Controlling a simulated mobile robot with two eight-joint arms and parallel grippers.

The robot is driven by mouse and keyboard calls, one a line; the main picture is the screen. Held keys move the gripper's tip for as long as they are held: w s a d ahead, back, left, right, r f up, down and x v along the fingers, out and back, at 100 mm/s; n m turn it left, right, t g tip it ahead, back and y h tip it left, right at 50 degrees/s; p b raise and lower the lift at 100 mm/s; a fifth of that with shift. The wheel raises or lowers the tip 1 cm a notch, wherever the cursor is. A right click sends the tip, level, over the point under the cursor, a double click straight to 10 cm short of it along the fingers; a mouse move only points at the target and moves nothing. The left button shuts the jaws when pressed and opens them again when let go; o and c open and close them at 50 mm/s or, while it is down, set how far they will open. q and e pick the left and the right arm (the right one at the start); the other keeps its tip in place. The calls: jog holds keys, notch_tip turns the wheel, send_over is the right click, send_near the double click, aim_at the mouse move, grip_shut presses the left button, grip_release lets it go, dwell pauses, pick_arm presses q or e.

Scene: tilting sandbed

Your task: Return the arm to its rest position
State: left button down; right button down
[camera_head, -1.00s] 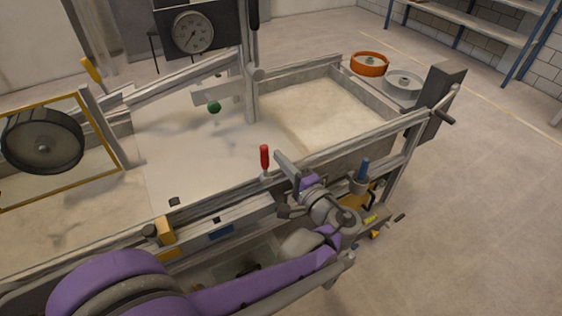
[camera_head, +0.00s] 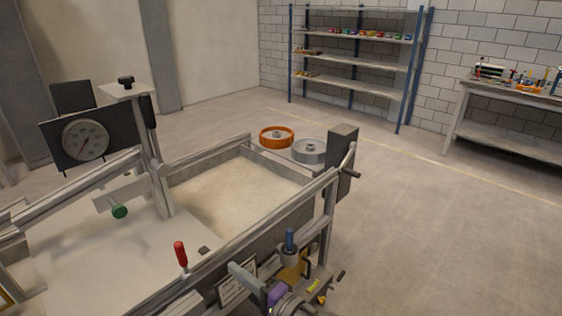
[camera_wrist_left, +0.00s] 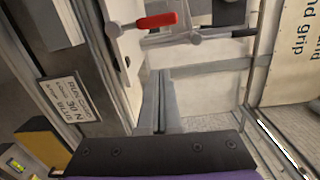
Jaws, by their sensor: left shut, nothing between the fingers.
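My left gripper (camera_head: 238,272) is at the bottom of the head view, in front of the sandbed's near rail (camera_head: 245,240). Its grey fingers are shut with nothing between them, and its purple wrist part is cut off by the lower edge. The left wrist view shows the closed fingers (camera_wrist_left: 158,98) pointing toward the frame of the bench. A red-handled lever (camera_head: 181,254) stands to the left of the gripper; it also shows ahead of the fingers in the left wrist view (camera_wrist_left: 157,20). My right gripper is not in view.
The sand bed (camera_head: 235,190), a green knob (camera_head: 120,212) and a dial gauge (camera_head: 85,140) lie beyond. Floor at right is clear.

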pick_arm(q)
jog(key=s+a+f+n+g+h+p, duration=0.25)
jog(key=s+a+f+g+h, duration=0.35)
jog(key=a, duration=0.3)
jog(key=s+d+f+n+t+h+p, duration=0.1)
jog(key=s+d+n+h+p, duration=0.3)
jog(key=s+h, duration=0.4)
jog(key=shift+s+d+f+n+h+p, duration=0.2)
jog(key=shift+s+f+n+h+p, duration=0.15)
jog(key=shift+s+n, duration=0.55)
